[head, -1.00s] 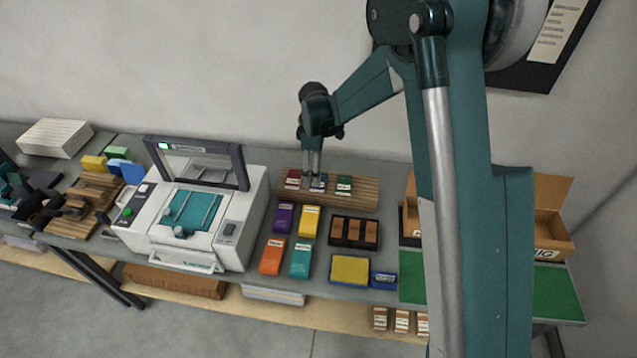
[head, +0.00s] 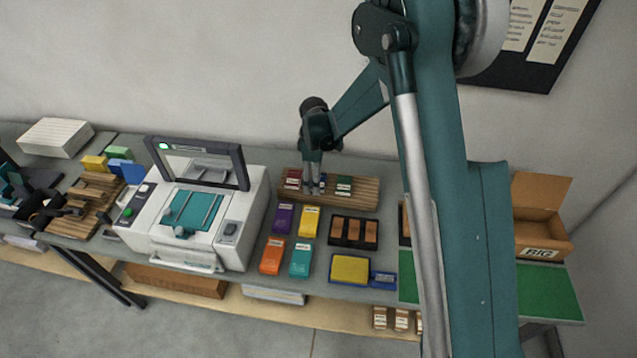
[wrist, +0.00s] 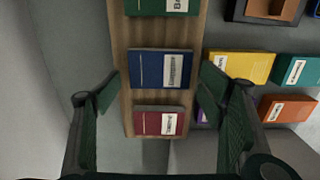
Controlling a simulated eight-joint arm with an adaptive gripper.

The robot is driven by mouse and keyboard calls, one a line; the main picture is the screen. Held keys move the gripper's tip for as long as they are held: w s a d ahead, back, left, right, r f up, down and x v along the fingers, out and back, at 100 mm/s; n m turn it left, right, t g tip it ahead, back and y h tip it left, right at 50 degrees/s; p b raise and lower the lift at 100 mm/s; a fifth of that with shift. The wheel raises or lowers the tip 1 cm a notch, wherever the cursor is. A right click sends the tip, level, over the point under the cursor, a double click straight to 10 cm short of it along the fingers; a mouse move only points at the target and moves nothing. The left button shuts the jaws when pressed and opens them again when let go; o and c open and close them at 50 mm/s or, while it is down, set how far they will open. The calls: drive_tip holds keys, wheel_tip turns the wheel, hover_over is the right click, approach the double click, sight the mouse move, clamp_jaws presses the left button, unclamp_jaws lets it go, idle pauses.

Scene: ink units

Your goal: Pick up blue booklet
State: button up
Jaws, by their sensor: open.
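The blue booklet (wrist: 160,68) lies on the wooden rack (wrist: 120,40), between a green booklet (wrist: 160,5) and a red booklet (wrist: 158,121). It has a white label on its cover. In the head view my gripper (head: 312,190) is over the rack and hides most of the blue booklet. In the wrist view my gripper (wrist: 160,88) is open, with one finger on each side of the row of booklets. Nothing is held between the fingers. The exact height of the fingertips over the booklet is hard to tell.
A purple box (head: 283,218), yellow box (head: 310,221), orange box (head: 271,255) and teal box (head: 300,260) stand in front of the rack. A white machine (head: 232,205) is to the left. A cardboard box (head: 535,228) is to the right.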

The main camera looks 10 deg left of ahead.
drive_tip(key=c, duration=1)
drive_tip(key=shift+r, duration=0.15)
drive_tip(key=shift+r+b, duration=0.3)
drive_tip(key=shift+r, duration=4.55)
